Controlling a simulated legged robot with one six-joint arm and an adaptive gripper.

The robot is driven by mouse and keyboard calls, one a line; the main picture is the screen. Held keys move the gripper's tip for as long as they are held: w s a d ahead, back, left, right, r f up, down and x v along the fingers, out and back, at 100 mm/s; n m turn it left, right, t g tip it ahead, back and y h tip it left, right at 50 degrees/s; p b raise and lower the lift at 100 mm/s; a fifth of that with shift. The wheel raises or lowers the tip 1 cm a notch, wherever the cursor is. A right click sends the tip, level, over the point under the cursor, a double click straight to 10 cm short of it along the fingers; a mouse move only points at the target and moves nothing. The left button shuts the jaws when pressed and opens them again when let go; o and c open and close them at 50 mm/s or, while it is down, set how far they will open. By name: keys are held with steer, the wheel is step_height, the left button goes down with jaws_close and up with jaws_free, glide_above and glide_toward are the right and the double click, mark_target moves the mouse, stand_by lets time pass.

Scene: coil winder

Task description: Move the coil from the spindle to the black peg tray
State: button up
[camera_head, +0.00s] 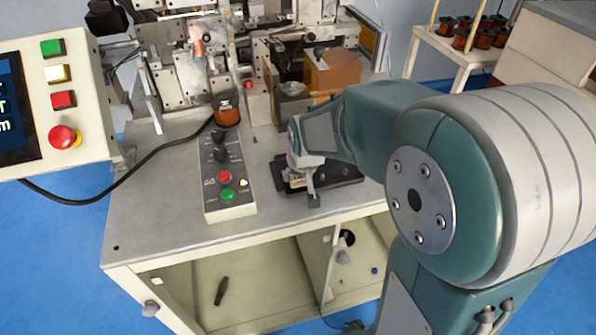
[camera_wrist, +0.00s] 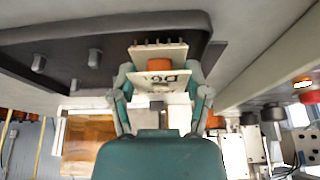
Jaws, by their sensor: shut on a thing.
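My gripper (camera_wrist: 160,70) is shut on the coil (camera_wrist: 158,84), a pale bobbin with an orange winding, a row of dark pins and dark lettering on its face. The black peg tray (camera_wrist: 70,32) is close by in the wrist view, with short pegs on it. In the head view, my gripper (camera_head: 303,165) is over the left part of the black peg tray (camera_head: 345,172) on the bench. My arm and gripper hide much of the coil and tray there. I cannot tell whether the coil touches the tray. I cannot surely pick out the spindle.
A button box (camera_head: 229,190) lies left of the tray. An orange-brown spool (camera_head: 228,113) and an orange-brown block (camera_head: 333,70) stand behind, by the winding machine (camera_head: 190,75). A control panel (camera_head: 85,95) is at left. A rack with several spools (camera_head: 484,38) is at back right.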

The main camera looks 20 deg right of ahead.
steer(key=shift+f, duration=0.35)
steer(key=o, duration=1)
steer(key=shift+c, duration=0.2)
steer(key=v, duration=1.2)
steer(key=s+r+t, duration=0.1)
steer(key=s, duration=1.5)
steer(key=shift+r, duration=0.25)
